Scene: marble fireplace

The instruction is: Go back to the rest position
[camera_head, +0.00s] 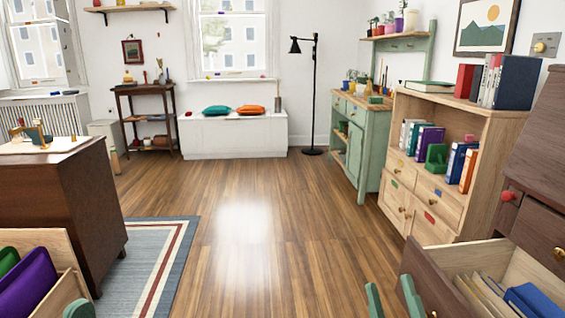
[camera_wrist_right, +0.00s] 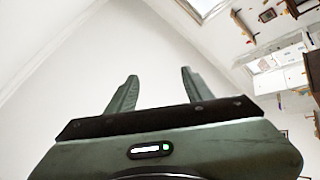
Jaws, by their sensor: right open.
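My right gripper (camera_head: 392,296) shows at the bottom edge of the head view, its two green fingers apart with nothing between them. In the right wrist view the same gripper (camera_wrist_right: 157,88) is open and empty, its fingers spread in front of a plain white surface, with the room tilted at the right. It is near the open drawer at the lower right of the head view. A green tip of my left gripper (camera_head: 79,309) just shows at the bottom left; the rest is out of frame, so its opening cannot be told.
An open drawer (camera_head: 520,262) with folders juts out at the lower right, beside a wooden bookcase (camera_head: 446,110). A brown desk (camera_head: 85,190) and a bin with purple and green items (camera_head: 62,245) stand at the left. The wooden floor (camera_head: 245,215) in the middle is clear.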

